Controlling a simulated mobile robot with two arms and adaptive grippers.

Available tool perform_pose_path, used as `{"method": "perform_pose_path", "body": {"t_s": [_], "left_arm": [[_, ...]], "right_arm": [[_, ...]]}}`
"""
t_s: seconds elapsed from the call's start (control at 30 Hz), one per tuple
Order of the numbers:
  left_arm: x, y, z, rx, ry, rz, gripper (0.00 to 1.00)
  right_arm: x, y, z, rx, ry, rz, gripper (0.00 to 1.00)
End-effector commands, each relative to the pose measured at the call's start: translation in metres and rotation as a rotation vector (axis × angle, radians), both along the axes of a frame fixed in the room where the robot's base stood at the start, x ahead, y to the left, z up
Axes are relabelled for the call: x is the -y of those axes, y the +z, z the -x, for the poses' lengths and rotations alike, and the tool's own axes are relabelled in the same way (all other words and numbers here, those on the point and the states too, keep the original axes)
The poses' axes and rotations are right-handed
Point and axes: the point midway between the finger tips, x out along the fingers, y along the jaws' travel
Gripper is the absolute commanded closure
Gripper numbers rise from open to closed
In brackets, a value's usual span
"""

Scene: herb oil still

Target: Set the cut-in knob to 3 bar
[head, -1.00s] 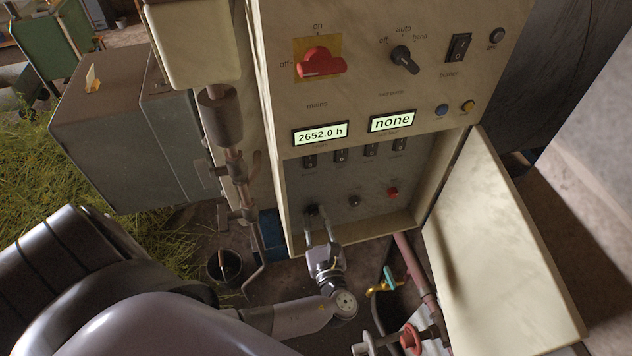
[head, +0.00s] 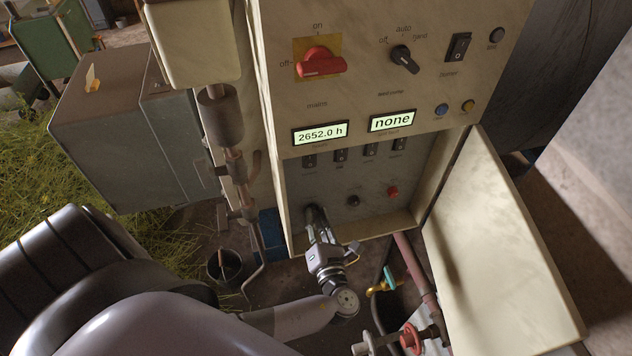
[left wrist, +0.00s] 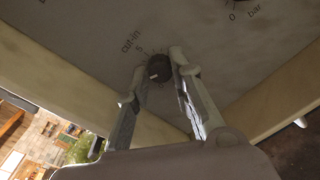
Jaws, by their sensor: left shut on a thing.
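The cut-in knob (left wrist: 158,68) is small, black and round with a white mark, below the "cut-in" label in the left wrist view. A "5" shows on its scale; the other numbers near it are hidden or too small to read. My left gripper (left wrist: 160,66) has its two fingers on either side of the knob and is shut on it. In the head view my left gripper (head: 314,212) reaches the lower left of the recessed panel (head: 375,180), and its fingers hide most of the knob. My right gripper is not in view.
The panel door (head: 495,250) hangs open to the right. A second black knob (head: 353,200) and a red button (head: 392,191) sit right of my gripper, below a row of switches. Pipes with a red valve wheel (head: 411,339) stand below. A pipe stack (head: 232,160) stands left.

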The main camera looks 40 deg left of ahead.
Motion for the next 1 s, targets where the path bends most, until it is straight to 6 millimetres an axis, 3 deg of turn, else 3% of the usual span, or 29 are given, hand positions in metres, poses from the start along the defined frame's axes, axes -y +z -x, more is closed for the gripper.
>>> {"method": "perform_pose_path", "body": {"t_s": [0.4,0.97,1.0], "left_arm": [[0.0009,-0.0006,0.0001,-0.143,-0.001,-0.119,1.00],[0.0010,-0.0009,0.0001,-0.163,-0.002,-0.136,1.00],[0.0010,-0.0009,0.0001,-0.163,-0.002,-0.136,0.76]], "right_arm": [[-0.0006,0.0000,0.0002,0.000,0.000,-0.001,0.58],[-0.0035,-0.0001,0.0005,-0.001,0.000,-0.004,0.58],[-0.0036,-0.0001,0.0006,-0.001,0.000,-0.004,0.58]]}}
